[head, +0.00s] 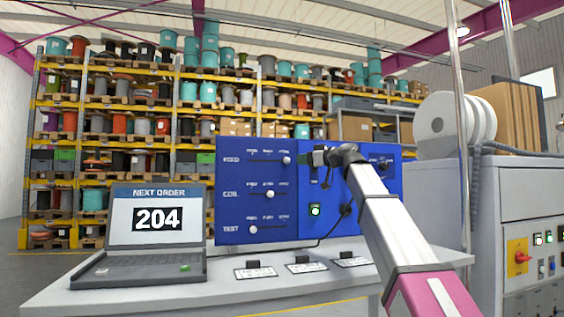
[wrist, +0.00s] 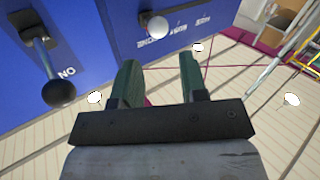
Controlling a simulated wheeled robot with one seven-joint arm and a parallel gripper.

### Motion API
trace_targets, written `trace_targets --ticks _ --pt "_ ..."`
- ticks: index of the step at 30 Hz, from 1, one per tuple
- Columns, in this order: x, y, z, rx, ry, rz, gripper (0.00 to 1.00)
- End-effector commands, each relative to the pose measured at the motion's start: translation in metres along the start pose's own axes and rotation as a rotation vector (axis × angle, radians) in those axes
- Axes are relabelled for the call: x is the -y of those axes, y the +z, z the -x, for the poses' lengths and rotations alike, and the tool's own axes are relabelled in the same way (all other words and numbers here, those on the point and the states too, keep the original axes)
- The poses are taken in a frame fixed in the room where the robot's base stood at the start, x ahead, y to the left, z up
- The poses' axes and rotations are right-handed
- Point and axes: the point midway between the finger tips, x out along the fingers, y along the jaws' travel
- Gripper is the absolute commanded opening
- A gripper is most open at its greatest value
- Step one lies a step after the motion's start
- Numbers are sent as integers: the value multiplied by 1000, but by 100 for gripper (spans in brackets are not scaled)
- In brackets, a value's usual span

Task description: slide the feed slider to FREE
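The feed slider's white knob (head: 287,160) is at the right end of the top slot on the blue panel (head: 229,190). The small labels above the slot are too blurred to read. My gripper (head: 314,157) is just right of this knob, in front of the panel. In the wrist view, my gripper (wrist: 159,62) has its two green fingers apart with nothing between them. A white knob (wrist: 157,26), apparently the feed knob, shows beyond the fingertips, apart from them.
The coil knob (head: 270,194) and test knob (head: 253,229) sit on lower slots. A black ball-ended lever (wrist: 58,92) stands out from the panel close to my gripper. A laptop (head: 157,230) reading 204 stands left on the grey bench (head: 310,283). A vertical pole (head: 461,140) is at right.

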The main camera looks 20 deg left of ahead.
Motion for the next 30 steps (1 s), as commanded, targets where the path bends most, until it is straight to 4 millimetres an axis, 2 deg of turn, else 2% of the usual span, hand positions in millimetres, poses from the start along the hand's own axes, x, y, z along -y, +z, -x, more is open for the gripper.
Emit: trace_targets --ticks 1,6,12,18,27,29,30 --pt "-1 -1 -11 1 -2 0 39" --pt "-2 0 -42 1 -2 -2 39" --pt "-1 0 -70 1 -1 -1 39" --pt "-1 0 -82 1 0 -1 39" --pt "0 1 -83 1 0 -1 39" --pt "0 1 -83 1 0 -1 20" --pt "0 1 -83 1 0 -1 7"
